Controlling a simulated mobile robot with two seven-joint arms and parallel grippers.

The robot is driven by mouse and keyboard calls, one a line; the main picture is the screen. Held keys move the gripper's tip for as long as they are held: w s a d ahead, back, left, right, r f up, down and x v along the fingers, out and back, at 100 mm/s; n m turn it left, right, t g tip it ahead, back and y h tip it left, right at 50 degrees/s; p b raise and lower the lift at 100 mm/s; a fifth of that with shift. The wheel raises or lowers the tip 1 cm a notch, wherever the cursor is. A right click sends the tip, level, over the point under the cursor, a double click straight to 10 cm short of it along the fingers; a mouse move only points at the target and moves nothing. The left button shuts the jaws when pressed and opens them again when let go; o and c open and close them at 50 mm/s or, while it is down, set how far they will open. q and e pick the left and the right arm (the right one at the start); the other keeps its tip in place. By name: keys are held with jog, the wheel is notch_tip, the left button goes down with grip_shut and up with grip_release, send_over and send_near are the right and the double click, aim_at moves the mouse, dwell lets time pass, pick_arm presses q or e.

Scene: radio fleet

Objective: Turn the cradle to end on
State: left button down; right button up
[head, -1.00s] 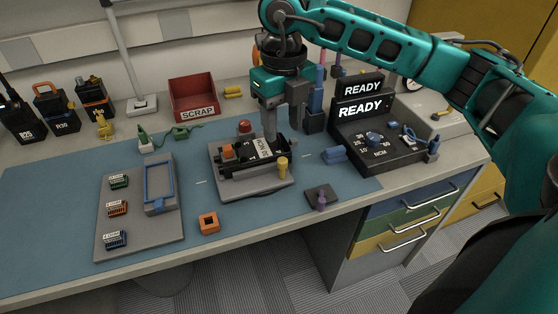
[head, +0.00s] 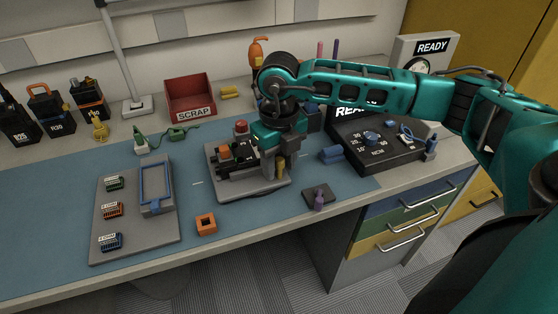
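The cradle (head: 222,191) is a grey plate with a dark holder on the blue mat, at the middle of the bench. A dark radio (head: 225,163) with an orange part lies in it, and a red knob (head: 241,127) stands at its back edge. A yellow knob (head: 281,170) stands at the cradle's right front. My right gripper (head: 274,172) points down over the cradle's right side, its fingers at or beside the yellow knob. The hand hides part of the radio, and I cannot tell if the fingers touch or grip anything. My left gripper is not in view.
A grey tray (head: 134,238) with small connectors and a blue frame lies left. An orange square (head: 206,224) and a dark pad (head: 318,189) with a purple peg lie in front. A black torque console (head: 390,155) stands right, a red scrap bin (head: 190,97) behind.

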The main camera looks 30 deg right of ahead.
grip_shut()
dwell(0.6)
